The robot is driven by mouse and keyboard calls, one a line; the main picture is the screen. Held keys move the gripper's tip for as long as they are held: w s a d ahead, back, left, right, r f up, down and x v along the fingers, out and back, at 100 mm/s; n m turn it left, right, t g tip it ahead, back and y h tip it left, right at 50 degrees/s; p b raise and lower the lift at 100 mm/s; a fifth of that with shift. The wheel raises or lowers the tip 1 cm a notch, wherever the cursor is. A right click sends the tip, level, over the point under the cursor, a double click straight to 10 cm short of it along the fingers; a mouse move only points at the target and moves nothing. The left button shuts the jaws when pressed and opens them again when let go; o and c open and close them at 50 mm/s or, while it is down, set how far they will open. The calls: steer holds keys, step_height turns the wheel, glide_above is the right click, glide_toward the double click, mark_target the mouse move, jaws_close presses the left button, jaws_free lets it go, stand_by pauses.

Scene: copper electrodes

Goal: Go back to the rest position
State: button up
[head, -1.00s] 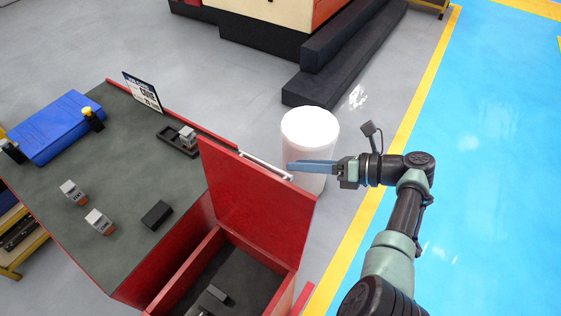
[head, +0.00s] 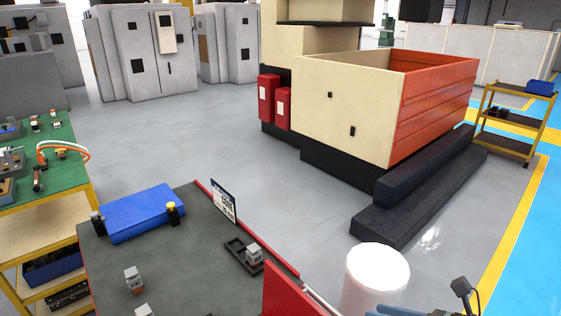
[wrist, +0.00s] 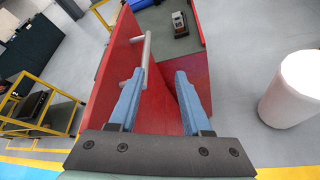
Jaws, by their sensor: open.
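My gripper (wrist: 160,82) is open and empty in the wrist view, its two blue fingers apart. A red panel with a grey bar handle (wrist: 146,58) lies beyond the fingers; I cannot tell whether they touch it. In the head view only a dark bit of my wrist (head: 462,288) and a sliver of blue finger show at the bottom edge. The red panel (head: 285,292) also shows there, cut off. A grey electrode block (head: 254,252) sits in a small black tray (head: 233,247) on the dark worktop (head: 190,280). Another block (head: 133,278) stands further left.
A white bin (head: 377,272) stands right of the worktop, also in the wrist view (wrist: 292,90). A blue case (head: 140,212) and a sign (head: 223,201) are on the worktop. A large beige and orange machine (head: 345,105) stands behind dark steps (head: 425,190). Grey floor lies between.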

steer(key=w+r+n+t+h, duration=0.2)
steer(key=w+r+n+h, duration=0.5)
steer(key=w+r+n, duration=0.25)
steer(key=a+r+n+t+h, duration=0.25)
steer(key=a+r+n, duration=0.2)
steer(key=r, duration=0.65)
steer(key=a+r+n+t+h, duration=0.2)
steer(key=a+r+n+t, duration=0.3)
steer(key=r, duration=0.5)
steer(key=s+a+r+n+t+y, duration=0.1)
steer(key=s+a+r+n+t, duration=0.3)
steer(key=s+r, duration=0.6)
steer(key=s+a+r+n+t, duration=0.4)
steer(key=s+a+r+n, duration=0.5)
steer(key=r, duration=0.4)
steer(key=shift+s+a+t+y, duration=0.35)
steer(key=shift+s+a, duration=0.15)
steer(key=shift+s, duration=0.45)
